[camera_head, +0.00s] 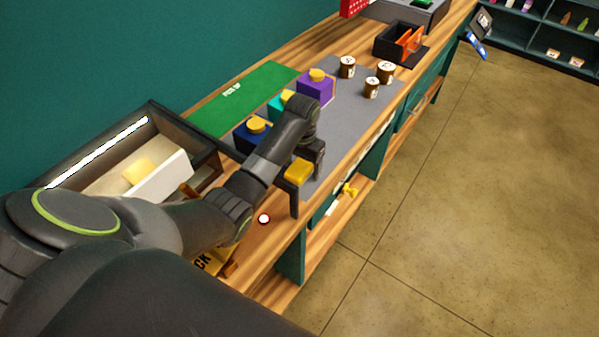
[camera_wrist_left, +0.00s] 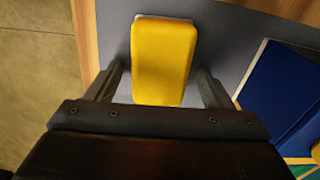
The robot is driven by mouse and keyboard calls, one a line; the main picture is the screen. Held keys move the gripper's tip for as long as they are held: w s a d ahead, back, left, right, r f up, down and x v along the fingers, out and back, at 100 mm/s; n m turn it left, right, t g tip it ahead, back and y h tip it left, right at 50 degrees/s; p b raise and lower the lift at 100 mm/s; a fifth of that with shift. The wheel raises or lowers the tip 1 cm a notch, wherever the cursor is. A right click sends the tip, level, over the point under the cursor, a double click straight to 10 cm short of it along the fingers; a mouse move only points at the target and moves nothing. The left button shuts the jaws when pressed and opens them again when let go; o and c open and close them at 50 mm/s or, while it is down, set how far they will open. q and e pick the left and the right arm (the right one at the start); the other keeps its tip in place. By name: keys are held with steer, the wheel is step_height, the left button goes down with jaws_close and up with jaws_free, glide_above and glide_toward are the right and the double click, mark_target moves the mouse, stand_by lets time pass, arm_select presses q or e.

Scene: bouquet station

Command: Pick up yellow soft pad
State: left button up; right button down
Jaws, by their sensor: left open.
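The yellow soft pad (camera_head: 298,172) is a rounded yellow block on the grey mat (camera_head: 352,118), near the counter's front edge. In the left wrist view the pad (camera_wrist_left: 163,60) appears between the two fingers, with a pale edge along its far end. My left gripper (camera_head: 306,194) is open, with one finger on either side of the pad. Narrow gaps show between the fingers and the pad's sides in the wrist view. Whether the fingertips touch the mat cannot be told. My right gripper is not in view.
A navy box (camera_head: 252,140), a teal box and a purple box (camera_head: 316,88) with yellow tops stand close behind the gripper. Several brown jars (camera_head: 371,88) stand further along. A green mat (camera_head: 240,98) lies at the back. An open-topped bin (camera_head: 208,143) is at left.

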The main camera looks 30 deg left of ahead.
mark_target(302, 163)
arm_select(q)
steer(key=c, duration=0.3)
steer(key=shift+c, duration=1.4)
steer(key=c, duration=0.5)
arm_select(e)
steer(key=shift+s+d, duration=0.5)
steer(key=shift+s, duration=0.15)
arm_select(q)
steer(key=shift+r, duration=0.1)
